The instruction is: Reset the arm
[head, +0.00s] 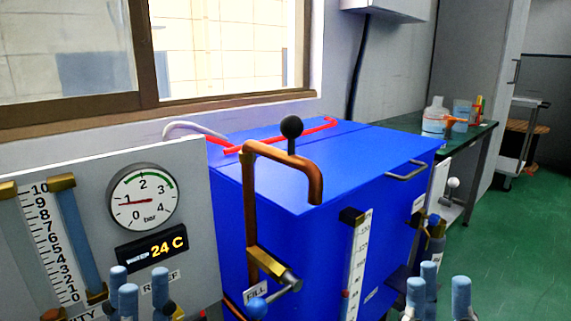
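My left gripper (138,290) shows at the bottom left, in front of the grey gauge panel (90,235). Its blue-grey fingertips point up and stand apart, with nothing seen between them. The lower parts of both grippers and most of both arms are outside the picture.
The panel carries a round pressure gauge (143,197) and a display (152,247) reading 24 C. A copper pipe (250,205) with a blue-knobbed valve (257,307) stands before the tank. A green table (470,137) holds bottles behind. Green floor (530,230) is open at right.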

